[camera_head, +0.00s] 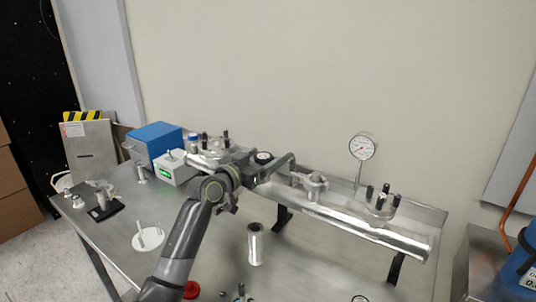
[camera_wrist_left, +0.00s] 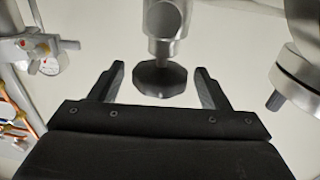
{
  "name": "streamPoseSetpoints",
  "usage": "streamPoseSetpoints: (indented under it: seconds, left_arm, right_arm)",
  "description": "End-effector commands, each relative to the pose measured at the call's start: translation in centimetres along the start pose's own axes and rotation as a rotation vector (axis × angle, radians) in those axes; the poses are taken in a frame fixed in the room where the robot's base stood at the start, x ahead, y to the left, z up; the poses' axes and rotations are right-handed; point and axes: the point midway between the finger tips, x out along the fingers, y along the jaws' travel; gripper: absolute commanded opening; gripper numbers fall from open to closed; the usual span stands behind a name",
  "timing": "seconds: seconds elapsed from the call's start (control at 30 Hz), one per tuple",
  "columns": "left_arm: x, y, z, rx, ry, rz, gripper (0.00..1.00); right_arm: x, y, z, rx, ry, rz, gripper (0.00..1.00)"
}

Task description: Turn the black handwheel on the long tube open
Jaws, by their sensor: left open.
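The long tube (camera_head: 372,231) is a shiny metal pipe lying across black supports on the bench. The black handwheel (camera_wrist_left: 160,80) shows in the left wrist view as a dark faceted knob on the end of a metal stem (camera_wrist_left: 166,22). My left gripper (camera_wrist_left: 158,69) is open, with one finger on each side of the handwheel in the picture; no contact shows, and how far the wheel lies from the fingertips is hard to tell. In the head view my left gripper (camera_head: 262,172) is by the tube's left part, where parts overlap. My right gripper is out of view.
A dial gauge (camera_head: 362,148) rises behind the tube. A flange with black-topped bolts (camera_head: 381,204) sits at the tube's right. A blue box (camera_head: 156,141) and a grey unit with a green display (camera_head: 171,170) stand at left. A metal cylinder (camera_head: 255,245) stands in front.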

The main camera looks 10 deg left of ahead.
Motion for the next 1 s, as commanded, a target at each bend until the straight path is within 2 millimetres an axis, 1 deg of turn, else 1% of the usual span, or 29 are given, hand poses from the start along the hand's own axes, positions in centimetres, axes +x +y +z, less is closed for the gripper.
streamPoseSetpoints:
  seconds: [0.03, 0.1, 0.3, 0.63, 0.67, 0.9, 1.0]
  left_arm:
    - [0.7, 0.0, -0.1, -0.002, 0.001, 0.001, 0.70]
    - [1.4, 0.0, -0.1, -0.001, 0.001, 0.000, 0.70]
    - [2.6, 0.0, -0.1, -0.001, 0.001, 0.000, 0.70]
    - [2.9, 0.0, 0.0, -0.001, 0.001, 0.000, 0.70]
    - [2.9, 0.0, 0.0, -0.001, 0.001, 0.000, 0.69]
    - [2.9, 0.0, 0.0, -0.001, 0.001, 0.000, 0.37]
    - [2.9, 0.0, 0.0, -0.001, 0.001, 0.000, 0.26]
  right_arm:
    - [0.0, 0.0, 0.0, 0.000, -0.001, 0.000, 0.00]
    - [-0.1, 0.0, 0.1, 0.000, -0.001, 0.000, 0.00]
    - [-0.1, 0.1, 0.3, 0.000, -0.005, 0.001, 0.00]
    - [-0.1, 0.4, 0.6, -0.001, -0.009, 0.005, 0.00]
    - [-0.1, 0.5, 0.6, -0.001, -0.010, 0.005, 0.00]
    - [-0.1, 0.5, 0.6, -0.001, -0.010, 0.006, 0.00]
    - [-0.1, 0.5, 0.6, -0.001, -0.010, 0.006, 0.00]
